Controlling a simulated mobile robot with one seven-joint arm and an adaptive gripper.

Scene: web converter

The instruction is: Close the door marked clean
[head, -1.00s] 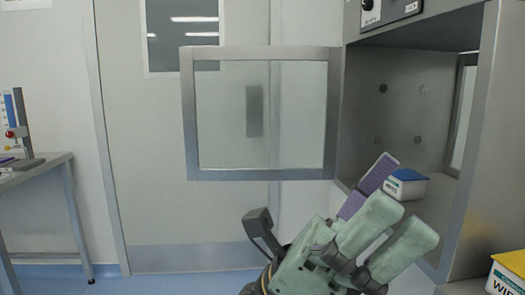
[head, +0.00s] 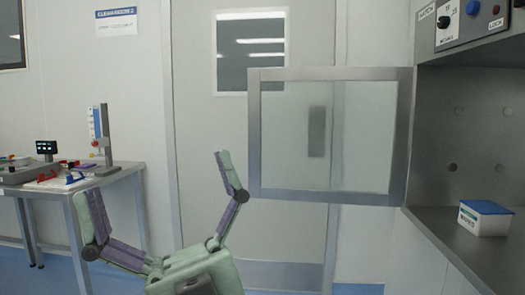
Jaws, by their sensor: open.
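The glass door (head: 350,140) with its grey metal frame stands swung open, to the left of the steel cabinet (head: 478,130). No "clean" mark is readable on the door. My gripper (head: 156,178), green and purple, is open and empty at the lower left, its two fingers spread wide and pointing up. It is left of the door, and its right finger shows close to the frame's lower left edge. I cannot tell the gap in depth. The cabinet opening is uncovered on this side.
A white box with a blue lid (head: 484,217) sits inside the cabinet. A control panel (head: 470,20) with knobs is above the opening. A bench (head: 120,172) with instruments stands at the left. Behind the glass door is a closed room door (head: 205,150) with a window.

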